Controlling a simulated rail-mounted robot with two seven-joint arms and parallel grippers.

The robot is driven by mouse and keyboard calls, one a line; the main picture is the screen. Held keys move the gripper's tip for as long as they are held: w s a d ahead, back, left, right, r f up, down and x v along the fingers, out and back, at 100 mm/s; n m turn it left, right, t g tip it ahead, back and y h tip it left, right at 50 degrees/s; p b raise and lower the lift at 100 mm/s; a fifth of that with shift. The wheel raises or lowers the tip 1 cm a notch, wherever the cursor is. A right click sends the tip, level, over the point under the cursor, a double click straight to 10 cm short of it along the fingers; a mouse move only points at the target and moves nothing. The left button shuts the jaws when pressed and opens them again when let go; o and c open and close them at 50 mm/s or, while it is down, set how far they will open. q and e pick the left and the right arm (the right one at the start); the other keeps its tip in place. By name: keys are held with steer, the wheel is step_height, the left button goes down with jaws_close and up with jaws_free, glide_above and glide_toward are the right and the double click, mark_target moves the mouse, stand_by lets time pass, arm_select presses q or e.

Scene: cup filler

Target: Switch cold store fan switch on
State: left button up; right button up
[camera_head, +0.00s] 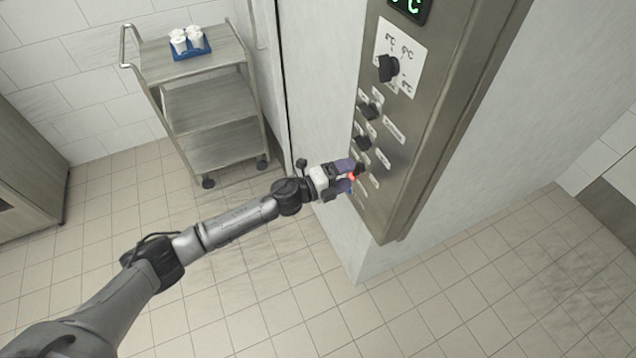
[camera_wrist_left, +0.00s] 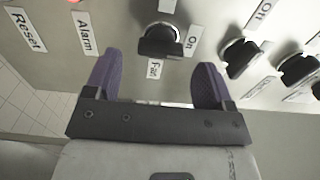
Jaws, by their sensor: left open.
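The fan switch is a black rotary knob (camera_wrist_left: 160,42) on the grey metal control panel (camera_wrist_left: 120,20), with a "Fan" label below it and an "On" label to its right in the left wrist view. I cannot tell which position it points to. In the head view it is the lowest black knob (camera_head: 360,168) on the panel, partly hidden by my gripper. My left gripper (camera_head: 352,177) is at the panel's lower part. In the wrist view its purple fingers (camera_wrist_left: 158,85) are open, one to each side below the knob, and nothing is held.
Other black knobs (camera_wrist_left: 239,56) sit close to the right of the fan switch. "Alarm" (camera_wrist_left: 86,34) and "Reset" (camera_wrist_left: 27,30) labels are to its left. A larger dial (camera_head: 388,68) and green display (camera_head: 410,6) are higher up. A trolley (camera_head: 205,100) stands behind at left.

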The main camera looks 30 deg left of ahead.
arm_select(q)
steer(key=b+v, duration=0.1)
steer(key=v, duration=1)
steer(key=shift+w+a, duration=0.1)
steer(key=a+r+n+y, duration=0.2)
steer(key=a+n+y, duration=0.6)
steer(key=n+y, duration=0.65)
steer(key=s+d+f+n+g+h, duration=0.1)
steer(key=s+d+f+n+g, duration=0.3)
steer(key=s, duration=0.7)
steer(key=s+d+f+n+g+h, duration=0.2)
steer(key=s+d+f+g, duration=0.25)
steer(key=s, duration=0.75)
steer(key=s+d+f+n+g+h, duration=0.1)
steer(key=s+d+f+n+g, duration=0.35)
steer(key=s, duration=0.65)
step_height(320, 180, up, 21)
steer(key=m+t+p, duration=0.1)
steer(key=p, duration=2)
steer(key=shift+w+m+t+p, duration=0.2)
steer(key=shift+m+t+p, duration=0.2)
